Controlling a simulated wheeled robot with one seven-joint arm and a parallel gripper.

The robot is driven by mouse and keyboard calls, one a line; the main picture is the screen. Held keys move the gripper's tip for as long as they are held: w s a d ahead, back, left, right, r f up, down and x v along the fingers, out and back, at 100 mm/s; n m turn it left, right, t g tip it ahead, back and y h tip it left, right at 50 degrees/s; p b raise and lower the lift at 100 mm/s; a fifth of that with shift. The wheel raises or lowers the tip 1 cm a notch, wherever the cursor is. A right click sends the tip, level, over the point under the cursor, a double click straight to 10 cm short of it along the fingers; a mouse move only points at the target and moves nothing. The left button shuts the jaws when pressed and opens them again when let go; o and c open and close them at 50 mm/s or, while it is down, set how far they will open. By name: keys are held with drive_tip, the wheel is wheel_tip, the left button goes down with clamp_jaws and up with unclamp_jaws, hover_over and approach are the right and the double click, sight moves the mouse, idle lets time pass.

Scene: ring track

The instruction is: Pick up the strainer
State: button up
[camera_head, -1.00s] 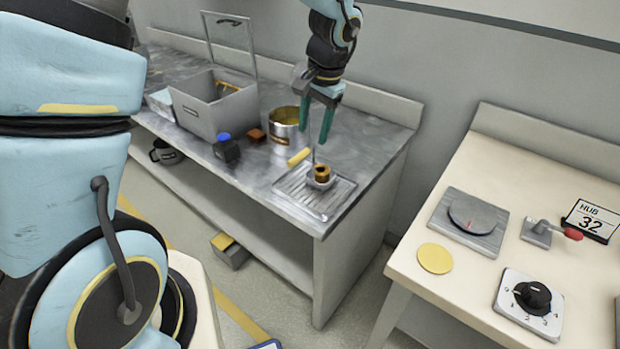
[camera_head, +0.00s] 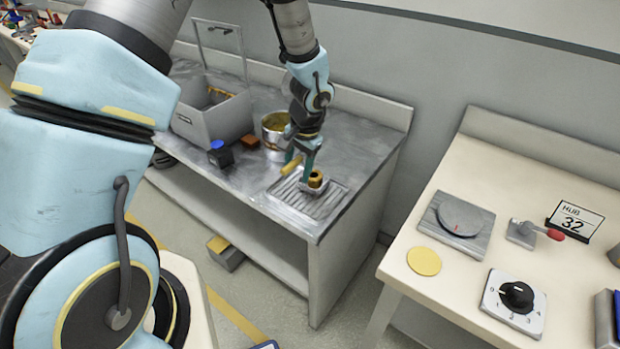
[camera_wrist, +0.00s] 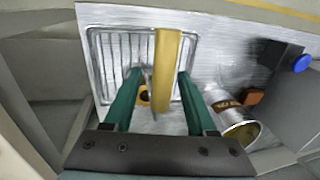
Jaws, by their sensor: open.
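The strainer appears to be the piece with a yellow bar-like handle (camera_head: 291,166) above the ribbed metal tray (camera_head: 291,203). In the wrist view the yellow handle (camera_wrist: 167,65) runs lengthwise between my two teal fingers, with a gap on each side. A small holder with a brass-coloured ring (camera_head: 316,180) stands on the tray; it shows partly behind the handle in the wrist view (camera_wrist: 144,95). My gripper (camera_head: 300,166) is open and points down over the tray. The strainer's bowl is not clearly visible.
A metal can (camera_head: 274,131) stands close behind my gripper to the left.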

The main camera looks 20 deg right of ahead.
clamp_jaws()
idle(0.4)
idle(1.0)
